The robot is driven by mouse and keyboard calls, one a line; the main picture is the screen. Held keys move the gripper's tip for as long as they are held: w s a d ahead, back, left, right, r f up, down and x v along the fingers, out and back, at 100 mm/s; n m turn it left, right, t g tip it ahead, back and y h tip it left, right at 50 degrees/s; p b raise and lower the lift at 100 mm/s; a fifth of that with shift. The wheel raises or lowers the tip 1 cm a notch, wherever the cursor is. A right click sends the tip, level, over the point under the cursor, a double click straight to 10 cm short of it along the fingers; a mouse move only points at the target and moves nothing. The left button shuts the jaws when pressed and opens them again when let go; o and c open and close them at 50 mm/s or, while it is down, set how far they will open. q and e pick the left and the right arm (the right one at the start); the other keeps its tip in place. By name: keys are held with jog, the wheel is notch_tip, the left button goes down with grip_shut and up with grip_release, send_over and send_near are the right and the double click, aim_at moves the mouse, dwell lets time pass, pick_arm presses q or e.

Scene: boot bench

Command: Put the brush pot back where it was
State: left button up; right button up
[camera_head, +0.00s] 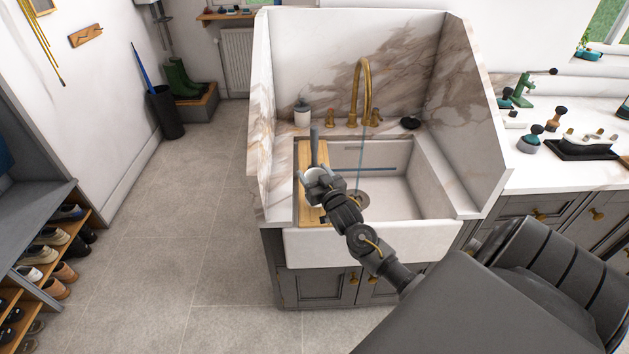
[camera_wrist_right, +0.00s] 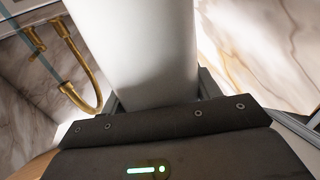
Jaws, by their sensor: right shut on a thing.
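The brush pot (camera_head: 313,177) is a white cylinder with a grey brush handle (camera_head: 314,146) standing up out of it. My right gripper (camera_head: 323,184) is shut on the pot over the wooden board (camera_head: 310,212) at the left side of the sink. In the right wrist view the white pot wall (camera_wrist_right: 140,50) fills the middle, between the fingers. Its base is hidden, so I cannot tell whether it touches the board. My left gripper is not in view.
The white sink basin (camera_head: 400,192) lies right of the pot, with a brass tap (camera_head: 364,88) behind it. A soap bottle (camera_head: 302,113) and a small black item (camera_head: 410,123) stand on the back ledge. Marble panels (camera_head: 262,110) rise around the sink.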

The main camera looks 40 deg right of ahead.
aim_at(313, 178)
jog(key=shift+w+d+f, duration=0.1)
jog(key=shift+f, duration=0.75)
jog(key=shift+w+d+f, duration=0.1)
jog(key=shift+f, duration=0.75)
jog(key=o, duration=1.8)
jog(key=shift+f, duration=0.15)
jog(key=shift+r, duration=0.2)
jog(key=b+v, duration=0.1)
jog(key=v, duration=1.1)
jog(key=shift+s+b, duration=0.1)
jog(key=shift+b, duration=0.2)
jog(key=shift+a+f, duration=0.1)
jog(key=shift+f, duration=0.05)
